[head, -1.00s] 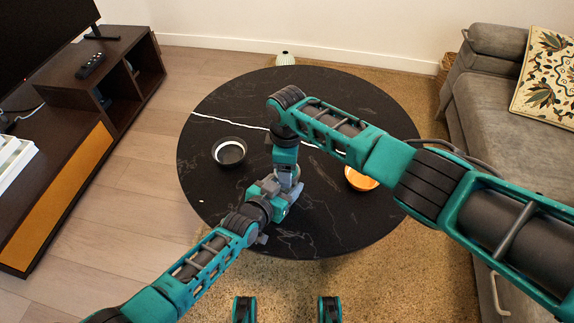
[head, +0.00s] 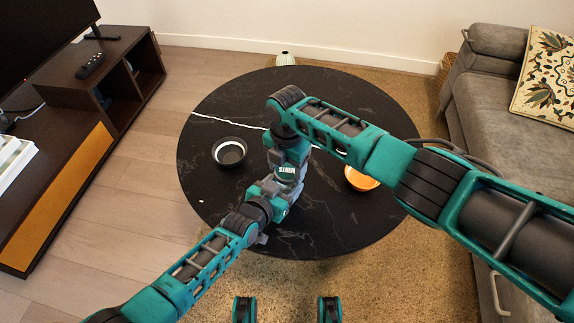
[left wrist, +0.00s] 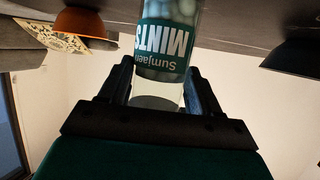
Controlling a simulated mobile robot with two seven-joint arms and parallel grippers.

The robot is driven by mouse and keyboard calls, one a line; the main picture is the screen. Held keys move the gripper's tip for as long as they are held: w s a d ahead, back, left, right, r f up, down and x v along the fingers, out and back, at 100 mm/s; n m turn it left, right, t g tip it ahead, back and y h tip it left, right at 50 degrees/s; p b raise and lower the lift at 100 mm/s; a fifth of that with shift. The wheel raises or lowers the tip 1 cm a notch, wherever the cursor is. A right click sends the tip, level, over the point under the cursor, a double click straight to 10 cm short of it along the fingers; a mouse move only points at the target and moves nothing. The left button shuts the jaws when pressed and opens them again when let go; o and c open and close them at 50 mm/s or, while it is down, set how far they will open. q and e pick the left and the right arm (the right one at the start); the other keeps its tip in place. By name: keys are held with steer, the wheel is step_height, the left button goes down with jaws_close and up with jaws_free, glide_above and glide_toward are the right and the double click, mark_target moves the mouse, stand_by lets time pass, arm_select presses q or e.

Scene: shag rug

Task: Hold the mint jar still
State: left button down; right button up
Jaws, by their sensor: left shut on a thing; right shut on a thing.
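The mint jar (head: 287,172), clear with a teal "MINTS" label, is held upright over the near middle of the round black table. In the left wrist view the jar (left wrist: 166,45) stands between the two dark fingers of my left gripper (left wrist: 162,92), with pale mints behind its glass. My left gripper (head: 276,190) is shut around its lower part. My right gripper (head: 289,153) comes down from above and is shut at the jar's top. The lid and the right fingertips are hidden by my right wrist.
On the round black table (head: 340,95), a dark bowl (head: 229,152) stands left of the jar and an orange bowl (head: 360,181) stands right, partly behind my right arm. A grey sofa (head: 500,140) is at the right, a dark TV cabinet (head: 60,150) at the left.

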mark_target(287, 170)
steer(key=shift+r, duration=0.15)
steer(key=shift+r, duration=1)
steer(key=shift+r, duration=2)
arm_select(q)
steer(key=shift+c, duration=0.7)
jaws_free()
steer(key=shift+a, duration=0.1)
